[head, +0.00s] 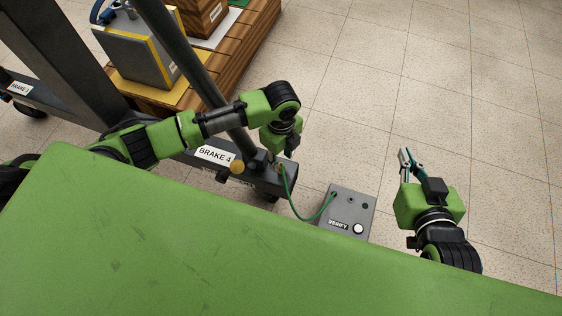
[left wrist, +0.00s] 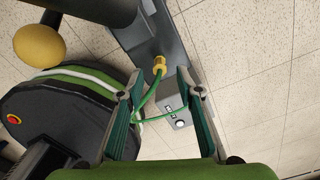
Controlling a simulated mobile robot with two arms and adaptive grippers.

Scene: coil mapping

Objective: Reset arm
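My left gripper (head: 276,162) reaches down at the end of the BRAKE 4 beam (head: 266,178); its fingertips are partly hidden in the head view. In the left wrist view my left gripper (left wrist: 160,90) has its two fingers wide apart, with nothing held between them. A yellow plug (left wrist: 159,65) sits in the grey beam just beyond the fingertips, with a green cable (head: 296,206) running from it to the grey VERIFY box (head: 364,214). My right gripper (head: 408,160) points up over bare floor, right of the box, holding nothing visible; its finger gap is unclear.
My green body top (head: 180,240) fills the lower head view. A wooden pallet (head: 250,45) with a grey, yellow-edged unit (head: 135,50) and a brown box (head: 203,17) stands at upper left. A sloping grey post rises from the beam. Tiled floor (head: 450,80) at right is clear.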

